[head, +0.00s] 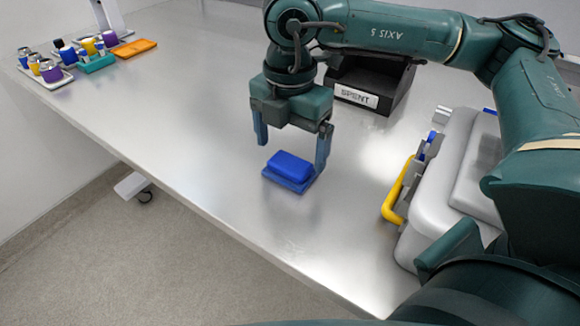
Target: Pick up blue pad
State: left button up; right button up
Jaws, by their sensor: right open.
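The blue pad (290,166) is a small block lying on a flat blue base on the steel table, near the middle of the head view. My right gripper (292,156) points down over it with its jaws apart. One finger stands to the left, behind the pad, and the other is close by its right side. I cannot tell whether that right finger touches the pad. My left gripper is not in view.
A black bin (372,82) labelled SPENT stands behind the gripper. A grey case (452,185) with a yellow handle (397,190) is at right. Trays with small containers, including an orange tray (134,48), are far left. The table (190,120) is clear between.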

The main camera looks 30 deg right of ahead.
aim_at(290, 162)
jog(key=shift+w+d+f, duration=0.1)
jog(key=shift+f, duration=1.45)
jog(key=shift+c, duration=0.3)
jog(key=c, duration=1)
notch_tip(290, 162, up, 10)
jog(key=shift+r, duration=0.1)
jog(key=o, duration=0.5)
jog(key=shift+c, duration=0.2)
jog(key=c, duration=0.4)
